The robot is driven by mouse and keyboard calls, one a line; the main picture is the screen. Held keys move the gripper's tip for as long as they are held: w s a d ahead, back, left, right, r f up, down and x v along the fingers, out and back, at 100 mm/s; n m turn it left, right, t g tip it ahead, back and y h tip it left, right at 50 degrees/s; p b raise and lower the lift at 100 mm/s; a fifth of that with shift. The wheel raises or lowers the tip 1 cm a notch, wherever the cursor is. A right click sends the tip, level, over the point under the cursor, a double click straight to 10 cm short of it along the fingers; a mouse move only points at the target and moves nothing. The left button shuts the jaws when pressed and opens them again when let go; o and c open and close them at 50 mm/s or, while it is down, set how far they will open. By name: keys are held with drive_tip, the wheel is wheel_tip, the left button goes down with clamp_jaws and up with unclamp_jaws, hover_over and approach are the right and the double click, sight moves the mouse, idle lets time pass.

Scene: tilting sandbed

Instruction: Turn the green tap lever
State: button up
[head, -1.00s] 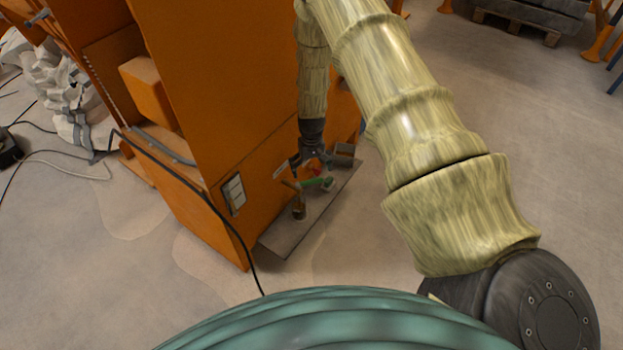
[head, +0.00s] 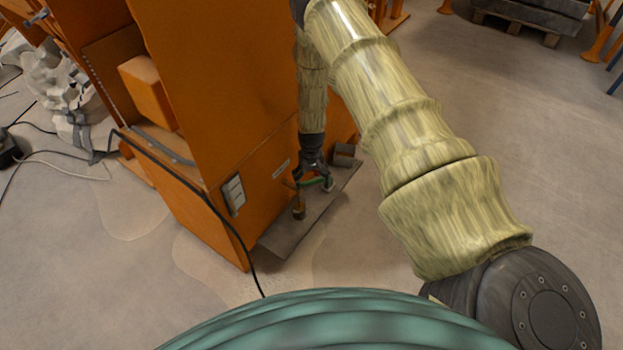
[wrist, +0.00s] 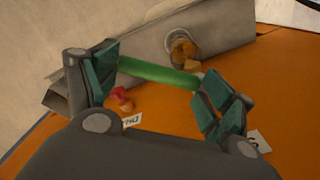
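The green tap lever (wrist: 158,74) is a straight bar that runs across the wrist view between the two fingers of my gripper (wrist: 160,88). Its left end is close to the left finger's teal pad and its right end is close to the right finger; I cannot tell whether either touches. The fingers are wide apart. In the head view my gripper (head: 313,176) points down at the lever (head: 316,182), partly covering it. A brass-coloured fitting (wrist: 184,50) stands beyond the lever.
A red knob (wrist: 122,98) sits close to the left finger. A grey block (head: 344,154) stands behind my gripper. A black cable (head: 215,208) hangs down the cabinet. Open floor lies to the right.

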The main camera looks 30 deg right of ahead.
drive_tip(key=c, duration=0.7)
drive_tip(key=shift+w+a+n, duration=0.1)
drive_tip(key=shift+w+n, duration=0.45)
drive_tip(key=shift+n, duration=0.8)
drive_tip(key=shift+w+d+n, duration=0.1)
drive_tip(key=shift+w+n, duration=0.4)
drive_tip(key=shift+n, duration=0.8)
drive_tip(key=shift+w+a+n, duration=0.1)
drive_tip(key=shift+w+n, duration=0.45)
drive_tip(key=shift+n, duration=0.8)
drive_tip(key=o, duration=1.4)
drive_tip(key=shift+f, duration=0.1)
drive_tip(key=shift+w, duration=0.1)
